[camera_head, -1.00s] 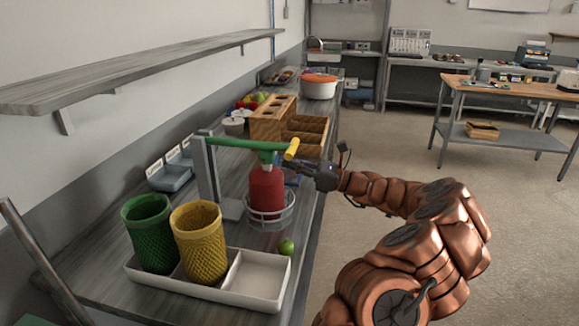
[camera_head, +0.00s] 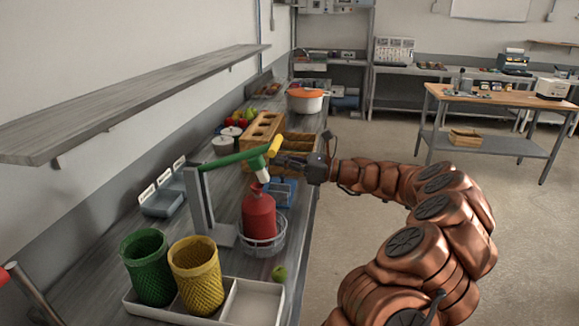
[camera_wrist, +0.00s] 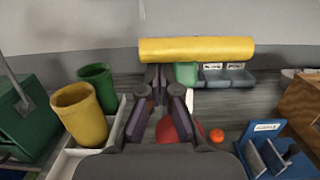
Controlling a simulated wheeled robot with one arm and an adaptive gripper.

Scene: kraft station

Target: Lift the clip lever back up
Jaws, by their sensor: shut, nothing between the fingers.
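The clip lever (camera_head: 236,158) is a green bar on a grey upright stand (camera_head: 199,200). It slopes up towards its yellow handle (camera_head: 274,147), which lies across the top of the wrist view (camera_wrist: 197,50). A pale tip (camera_head: 263,175) hangs under the lever, close above a red bottle (camera_head: 258,213) in a wire ring holder. Whether tip and bottle touch is unclear. My gripper (camera_head: 279,161) is shut and empty just below the handle. In the wrist view the fingertips (camera_wrist: 158,74) meet at the handle's lower edge; contact cannot be told. The bottle is partly hidden behind the fingers there.
Green (camera_head: 147,267) and yellow (camera_head: 195,274) mesh cups stand in a white tray (camera_head: 238,315). A green ball (camera_head: 280,273) lies near the bench edge. A wooden rack (camera_head: 262,130) and a blue holder (camera_head: 282,191) stand behind the bottle. A shelf (camera_head: 140,95) hangs at left.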

